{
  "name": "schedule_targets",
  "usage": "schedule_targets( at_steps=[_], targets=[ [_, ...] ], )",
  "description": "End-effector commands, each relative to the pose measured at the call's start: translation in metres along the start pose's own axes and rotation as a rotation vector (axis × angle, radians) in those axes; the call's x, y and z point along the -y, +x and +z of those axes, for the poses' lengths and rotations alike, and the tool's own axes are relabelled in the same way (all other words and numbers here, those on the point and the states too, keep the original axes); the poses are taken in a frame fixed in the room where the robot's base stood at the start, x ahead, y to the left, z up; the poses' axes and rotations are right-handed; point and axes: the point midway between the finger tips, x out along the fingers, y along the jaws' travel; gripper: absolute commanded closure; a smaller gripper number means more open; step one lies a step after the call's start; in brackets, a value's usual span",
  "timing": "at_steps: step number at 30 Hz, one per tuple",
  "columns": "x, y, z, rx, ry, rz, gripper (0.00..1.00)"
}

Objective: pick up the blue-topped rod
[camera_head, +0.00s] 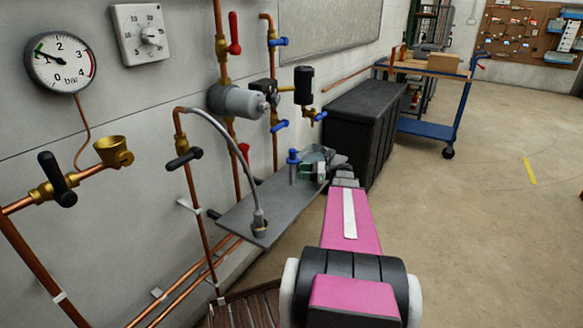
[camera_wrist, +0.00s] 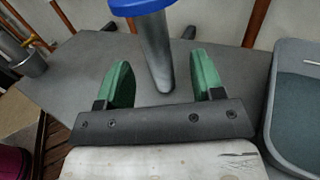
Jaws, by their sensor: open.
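The blue-topped rod (camera_head: 293,168) stands upright on a grey shelf (camera_head: 232,216) fixed along the wall. In the wrist view its grey shaft (camera_wrist: 155,55) rises from the shelf and its blue top (camera_wrist: 140,6) is cut off by the upper edge. My gripper (camera_wrist: 162,80) is open, with green fingers apart on either side of the rod's lower end in the picture. The rod appears just beyond the fingertips or between them; I cannot tell which. No finger visibly touches it. In the head view my gripper (camera_head: 312,168) is at the rod's right, partly hidden by my arm.
A grey tray (camera_wrist: 270,120) lies close to the right finger. A curved grey hose (camera_head: 222,135) ends in a fitting (camera_head: 259,225) at the shelf's near end. Pipes and valves line the wall behind.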

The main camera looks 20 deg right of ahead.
Motion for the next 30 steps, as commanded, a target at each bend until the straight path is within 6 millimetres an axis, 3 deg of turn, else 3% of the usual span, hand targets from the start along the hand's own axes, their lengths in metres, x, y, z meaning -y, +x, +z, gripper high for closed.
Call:
schedule_targets(
  at_steps=[8,18,25,26,30],
  targets=[
    [-0.001,0.021,0.0,0.0,0.0,0.001,0.39],
    [-0.003,0.062,0.001,0.0,-0.001,0.001,0.39],
    [-0.003,0.064,0.001,0.0,-0.001,-0.001,0.39],
    [-0.003,0.064,0.001,0.0,-0.001,0.0,0.45],
    [-0.003,0.064,0.001,0.0,-0.001,0.0,0.91]
  ],
)
